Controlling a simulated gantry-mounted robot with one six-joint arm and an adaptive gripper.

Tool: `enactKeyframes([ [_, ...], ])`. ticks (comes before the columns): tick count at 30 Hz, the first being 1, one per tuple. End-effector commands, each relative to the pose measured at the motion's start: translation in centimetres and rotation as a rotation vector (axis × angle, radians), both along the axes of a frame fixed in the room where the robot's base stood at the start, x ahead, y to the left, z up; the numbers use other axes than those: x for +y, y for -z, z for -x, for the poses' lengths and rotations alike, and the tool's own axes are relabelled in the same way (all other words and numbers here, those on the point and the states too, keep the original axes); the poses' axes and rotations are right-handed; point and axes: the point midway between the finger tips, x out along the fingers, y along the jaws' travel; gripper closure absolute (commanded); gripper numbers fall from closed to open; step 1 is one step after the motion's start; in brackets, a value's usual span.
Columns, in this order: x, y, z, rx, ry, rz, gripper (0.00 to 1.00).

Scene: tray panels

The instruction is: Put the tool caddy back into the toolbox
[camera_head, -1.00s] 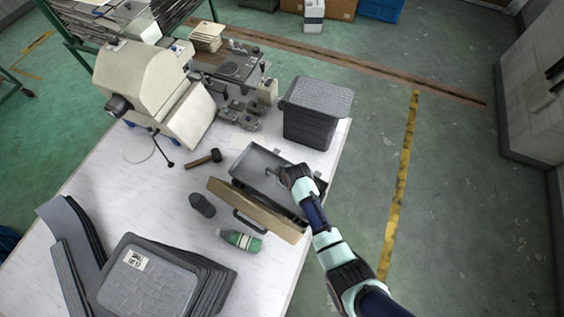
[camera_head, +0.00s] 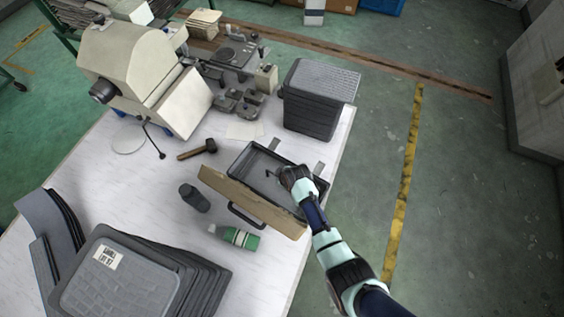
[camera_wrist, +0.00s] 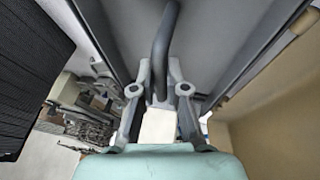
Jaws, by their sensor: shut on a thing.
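The toolbox (camera_head: 255,205) lies open on the white table, its tan-lined lid tilted toward the front. The grey tool caddy (camera_head: 262,160) is within the toolbox's outline, with dark rims around it. I cannot tell whether it rests on the bottom. My gripper (camera_head: 284,176) is at the caddy's middle right, shut on its bar handle. In the wrist view the handle (camera_wrist: 165,45) runs between the fingers (camera_wrist: 160,92), with grey walls on both sides and the tan lid lining at right. My gripper and arm hide the caddy's right part.
A stack of dark bins (camera_head: 318,100) stands behind the toolbox. A hammer (camera_head: 197,150), a dark cylinder (camera_head: 194,198) and a green bottle (camera_head: 236,237) lie or stand left and front. Stacked grey panels (camera_head: 140,275) fill the front left; a machine (camera_head: 145,75) stands behind.

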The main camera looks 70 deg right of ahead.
Motion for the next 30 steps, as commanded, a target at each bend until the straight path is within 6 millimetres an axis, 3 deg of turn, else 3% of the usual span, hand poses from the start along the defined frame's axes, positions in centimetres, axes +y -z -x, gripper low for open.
enactKeyframes([
  [30,-0.06,1.02,-0.05,-0.001,0.000,0.001,1.00],
])
